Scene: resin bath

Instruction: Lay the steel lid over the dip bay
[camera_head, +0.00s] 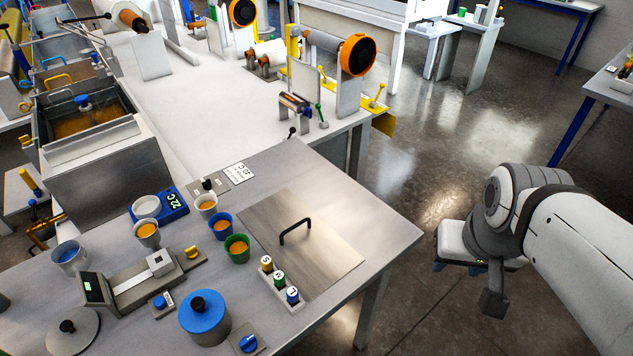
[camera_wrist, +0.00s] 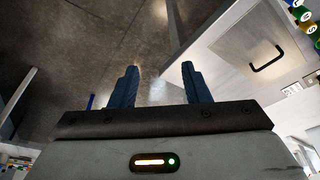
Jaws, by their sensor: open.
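The steel lid (camera_head: 325,262) is a flat brushed plate with a black bar handle (camera_head: 294,230). It lies flat on the right part of the steel table; the wrist view shows its handle (camera_wrist: 267,59) at the upper right. An open steel tank (camera_head: 62,108) with amber resin inside, which looks like the dip bay, stands at the upper left, with a blue-topped thing in it. My gripper (camera_head: 457,267) hangs beyond the table's right edge, over the floor, apart from the lid. Its blue fingers (camera_wrist: 158,85) are spread and empty.
Cups of amber liquid (camera_head: 237,247) and a rack of small bottles (camera_head: 282,285) stand close to the lid's left side. A blue-lidded pot (camera_head: 204,315) and a scale (camera_head: 158,204) are farther left. A white bench (camera_head: 200,95) with rollers lies behind. The table's right corner is clear.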

